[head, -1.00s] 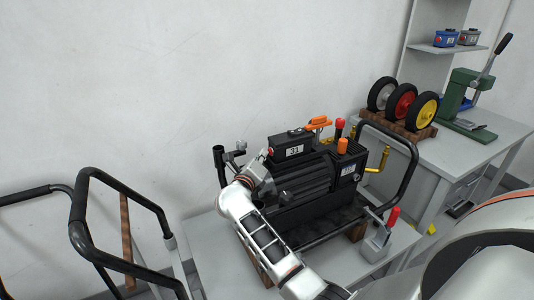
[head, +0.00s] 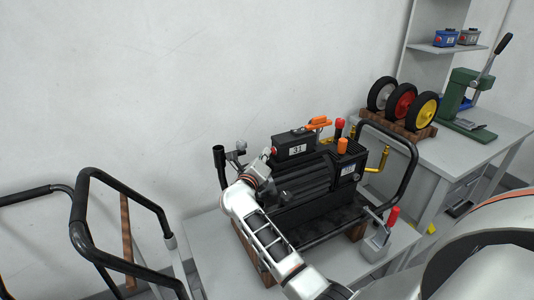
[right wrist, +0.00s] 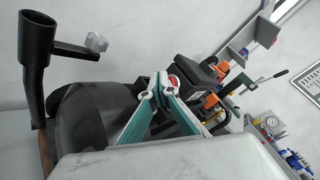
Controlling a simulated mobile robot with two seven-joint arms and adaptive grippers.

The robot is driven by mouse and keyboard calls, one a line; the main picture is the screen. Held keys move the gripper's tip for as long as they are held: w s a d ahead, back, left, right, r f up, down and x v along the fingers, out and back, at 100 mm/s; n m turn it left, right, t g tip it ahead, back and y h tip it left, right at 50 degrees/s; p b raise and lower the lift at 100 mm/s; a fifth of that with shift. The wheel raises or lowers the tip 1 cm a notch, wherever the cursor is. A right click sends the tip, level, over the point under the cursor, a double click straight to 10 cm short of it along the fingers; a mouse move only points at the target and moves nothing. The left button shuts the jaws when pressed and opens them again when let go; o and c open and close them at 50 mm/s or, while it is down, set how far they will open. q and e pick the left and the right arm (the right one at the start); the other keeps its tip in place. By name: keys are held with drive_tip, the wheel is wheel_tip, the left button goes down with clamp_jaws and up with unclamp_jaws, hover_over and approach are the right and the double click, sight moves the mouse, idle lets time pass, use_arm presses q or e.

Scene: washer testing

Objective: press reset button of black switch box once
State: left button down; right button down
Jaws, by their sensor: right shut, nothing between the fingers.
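The black switch box (head: 297,149), labelled 31, sits on top of the dark motor unit (head: 305,180) on the table. Its red button (head: 274,151) is on the left end. In the right wrist view the red button (right wrist: 173,82) shows just past my fingertips, with the black box (right wrist: 201,77) behind. My right gripper (head: 267,154) is shut and empty, its tips close to the button end of the box; it also shows in the right wrist view (right wrist: 157,86). Whether tips and button touch, I cannot tell. My left gripper is not in view.
A black tube frame (head: 407,158) surrounds the motor unit. An orange clamp (head: 319,122) and a red-topped lever (head: 339,126) stand close behind the box. Wheels (head: 402,102) and a green press (head: 465,100) are on the table at right. A second tube frame (head: 120,262) stands left.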

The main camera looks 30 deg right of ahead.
drive_tip(key=shift+a, duration=0.1)
idle(0.4)
drive_tip(key=shift+a, duration=1)
drive_tip(key=shift+w+a, duration=0.1)
drive_tip(key=a+b, duration=0.1)
drive_tip(key=a, duration=0.4)
drive_tip(key=shift+w+a+b, duration=0.15)
drive_tip(key=shift+a+b, duration=0.2)
drive_tip(key=shift+a, duration=0.05)
